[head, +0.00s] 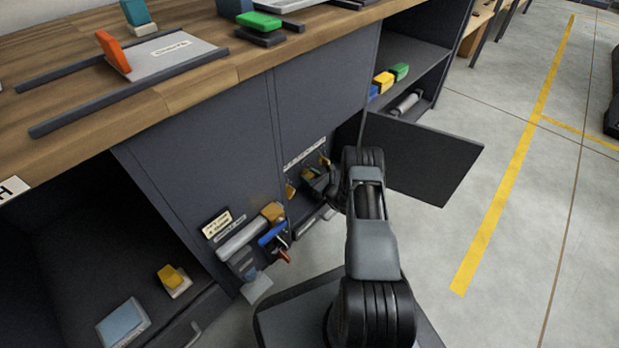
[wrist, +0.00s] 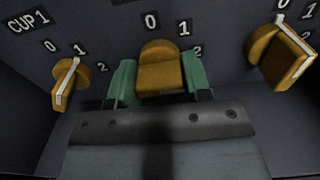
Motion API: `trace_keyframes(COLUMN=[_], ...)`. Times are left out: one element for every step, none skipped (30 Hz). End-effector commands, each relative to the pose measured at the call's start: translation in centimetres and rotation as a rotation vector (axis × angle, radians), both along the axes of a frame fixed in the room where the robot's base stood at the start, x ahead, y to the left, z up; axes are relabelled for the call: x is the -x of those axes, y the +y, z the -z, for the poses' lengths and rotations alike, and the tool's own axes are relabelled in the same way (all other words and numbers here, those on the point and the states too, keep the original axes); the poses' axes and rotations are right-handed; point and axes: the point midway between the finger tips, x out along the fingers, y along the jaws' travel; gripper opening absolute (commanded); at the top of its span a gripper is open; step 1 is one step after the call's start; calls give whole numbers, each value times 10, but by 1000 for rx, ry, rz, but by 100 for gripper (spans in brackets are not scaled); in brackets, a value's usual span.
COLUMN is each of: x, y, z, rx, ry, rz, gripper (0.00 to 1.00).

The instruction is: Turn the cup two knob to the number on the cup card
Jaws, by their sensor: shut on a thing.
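Three ochre knobs sit in a row on a dark panel, each with white-on-black number tags around it. In the wrist view the left knob (wrist: 70,82) is beside a "CUP 1" tag (wrist: 28,20). The middle knob (wrist: 160,68), taken as the cup two knob, has tags 0, 1 and 2. My gripper (wrist: 160,82) is shut on it, with a green finger at each side. I cannot see where its pointer stands. The right knob (wrist: 280,58) is free. In the head view a small cream card (head: 217,224) stands by the cabinet; its writing is too small to read.
An open cabinet door (head: 420,155) stands to the right of my arm. A white roll-like unit (head: 241,238) and a blue part (head: 272,234) stick out at the left of the panel. The wooden worktop (head: 190,88) is above.

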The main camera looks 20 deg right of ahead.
Motion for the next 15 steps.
trace_keyframes(x=[0,0,0,0,0,0,0,0,0,0,0,0,0,0,0], y=[0,0,0,0,0,0,0,0,0,0,0,0,0,0,0], z=[0,0,0,0,0,0,0,0,0,0,0,0,0,0,0], rx=[-2,-2,-2,-2,-2,-1,-2,-2,-1,-1,-1,-1,0,-1,-1], ry=[2,2,2,2,2,2,2,2,2,2,2,2,1,0,0], rz=[1,1,1,1,1,1,1,1,1,1,1,1,1,1,0], gripper=[21,21,21,21,21,21,47,49,53,56,59,63,66,69,70])
